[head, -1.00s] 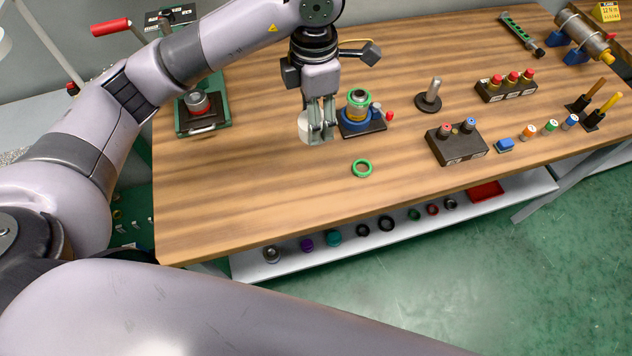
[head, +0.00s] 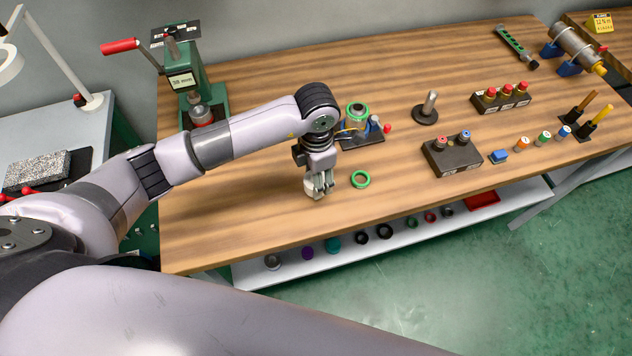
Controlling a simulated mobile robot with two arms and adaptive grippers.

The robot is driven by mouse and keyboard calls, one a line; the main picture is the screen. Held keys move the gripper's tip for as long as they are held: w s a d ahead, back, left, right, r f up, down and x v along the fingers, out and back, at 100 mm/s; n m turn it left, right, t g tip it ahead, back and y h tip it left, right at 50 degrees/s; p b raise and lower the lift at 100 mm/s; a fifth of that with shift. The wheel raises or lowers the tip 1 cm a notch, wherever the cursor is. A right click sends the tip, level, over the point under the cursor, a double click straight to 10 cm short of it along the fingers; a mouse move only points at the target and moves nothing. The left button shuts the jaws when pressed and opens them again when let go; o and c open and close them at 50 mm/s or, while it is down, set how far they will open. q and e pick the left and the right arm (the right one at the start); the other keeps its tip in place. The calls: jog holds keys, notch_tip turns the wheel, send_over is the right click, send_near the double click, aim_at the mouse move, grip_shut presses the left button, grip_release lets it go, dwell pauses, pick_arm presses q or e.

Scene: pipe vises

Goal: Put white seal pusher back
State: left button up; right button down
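My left gripper (head: 319,188) points down over the front part of the wooden table, left of a loose green ring. It is shut on the white seal pusher (head: 311,188). Only a small part of the white pusher shows, as the fingers hide most of it. It is low, close to the tabletop; I cannot tell if it touches the wood. My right gripper is not in view.
The green ring (head: 361,179) lies flat just right of the gripper. A green press (head: 187,85) stands at the back left. Dark blocks (head: 452,157) with coloured knobs sit to the right. The front-left tabletop is clear.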

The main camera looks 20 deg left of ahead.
pick_arm(q)
notch_tip(320, 180, down, 4)
jog(key=shift+r+p, duration=0.2)
jog(key=shift+p, duration=0.25)
jog(key=shift+f, duration=0.25)
jog(key=shift+f, duration=0.2)
jog(key=o, duration=1.1)
jog(key=shift+o, duration=0.2)
jog(key=shift+r, duration=0.2)
